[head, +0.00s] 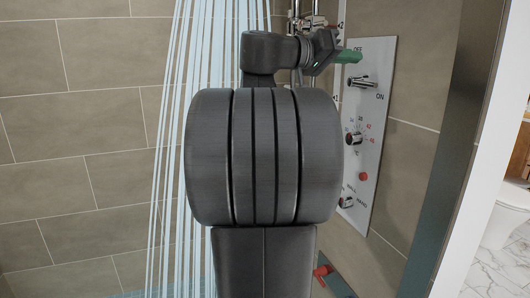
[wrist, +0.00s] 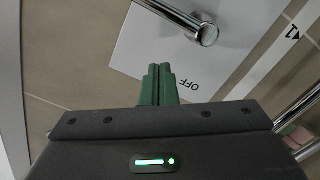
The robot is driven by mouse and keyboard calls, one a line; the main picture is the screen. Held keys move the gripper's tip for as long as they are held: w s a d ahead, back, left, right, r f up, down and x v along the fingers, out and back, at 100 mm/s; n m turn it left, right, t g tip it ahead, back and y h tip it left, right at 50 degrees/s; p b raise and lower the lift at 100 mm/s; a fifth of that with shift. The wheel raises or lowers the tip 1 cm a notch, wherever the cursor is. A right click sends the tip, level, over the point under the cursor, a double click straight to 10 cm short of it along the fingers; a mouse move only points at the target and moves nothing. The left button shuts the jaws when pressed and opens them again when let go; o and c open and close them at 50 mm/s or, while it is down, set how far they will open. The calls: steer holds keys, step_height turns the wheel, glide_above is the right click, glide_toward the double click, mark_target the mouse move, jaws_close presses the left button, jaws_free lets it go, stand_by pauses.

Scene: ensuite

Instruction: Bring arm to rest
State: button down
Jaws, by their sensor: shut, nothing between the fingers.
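My arm rises through the middle of the head view and hides much of the shower behind it. My gripper (head: 350,57) is at the top, its green fingers pointing right, in front of the upper part of the white control panel (head: 362,120). In the wrist view my gripper (wrist: 159,72) is shut and empty, the two green fingers side by side. The panel's OFF label (wrist: 205,85) shows just beside the fingertips. A chrome lever (head: 363,82) sits between OFF and ON; a chrome handle also shows in the wrist view (wrist: 205,33), apart from the fingers.
Water streams (head: 172,150) fall left of my arm. Below the lever are a round dial (head: 353,139), a red button (head: 363,176) and a lower knob (head: 346,202). Chrome rails (head: 296,15) stand behind my gripper. A red valve (head: 322,271) is low down. A wall edge (head: 490,150) stands at right.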

steer(key=n+p, duration=0.2)
steer(key=p, duration=0.2)
steer(key=w+n+p, duration=0.1)
steer(key=n+p, duration=0.2)
steer(key=p, duration=0.1)
steer(key=w+a+n+p, duration=0.1)
steer(key=n+p, duration=0.1)
steer(key=p, duration=0.2)
steer(key=shift+w+r+n+p, duration=0.2)
steer(key=shift+r+n+p, duration=0.1)
steer(key=shift+n+p, duration=0.1)
steer(key=shift+f, duration=0.1)
